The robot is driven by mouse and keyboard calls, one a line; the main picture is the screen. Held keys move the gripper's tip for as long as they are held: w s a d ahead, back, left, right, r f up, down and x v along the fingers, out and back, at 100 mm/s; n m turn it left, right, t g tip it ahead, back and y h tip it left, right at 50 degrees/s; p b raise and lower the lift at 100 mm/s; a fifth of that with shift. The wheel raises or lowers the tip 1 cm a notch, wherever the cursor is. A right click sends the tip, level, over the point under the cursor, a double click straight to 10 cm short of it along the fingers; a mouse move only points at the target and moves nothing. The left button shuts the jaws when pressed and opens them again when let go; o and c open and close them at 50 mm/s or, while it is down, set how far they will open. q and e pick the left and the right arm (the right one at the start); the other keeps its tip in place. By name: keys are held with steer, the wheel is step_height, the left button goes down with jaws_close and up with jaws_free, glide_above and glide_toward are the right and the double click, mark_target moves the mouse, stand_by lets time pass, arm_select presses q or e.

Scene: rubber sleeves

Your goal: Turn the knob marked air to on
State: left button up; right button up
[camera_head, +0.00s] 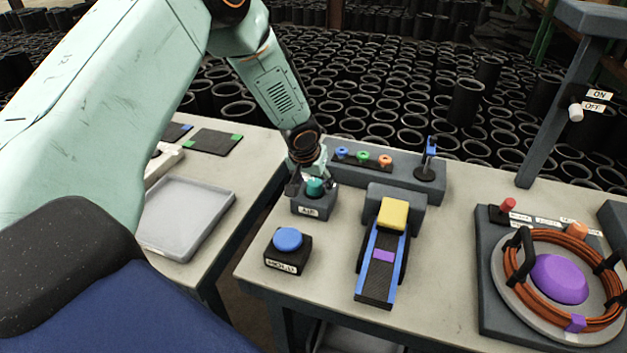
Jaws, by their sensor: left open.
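The air knob (315,187) is a teal cap on a small dark grey box (311,207) with a white label on its front that seems to read "AIR". It stands on the middle table. My left gripper (314,185) comes down from above and is open, its fingers on either side of the knob. I cannot tell whether the fingers touch it, or which way the knob is set. My right gripper is not in view.
A blue button on a black box (288,251) stands in front. To the right is a small ramp with a yellow block (393,214). Behind is a rack with coloured pegs (362,157). An empty grey tray (184,219) lies left, across a gap.

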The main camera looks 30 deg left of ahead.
arm_select(q)
steer(key=shift+s+d+r, duration=0.1)
steer(key=shift+d+r, duration=0.05)
steer(key=c, duration=1.2)
steer(key=shift+o, duration=0.2)
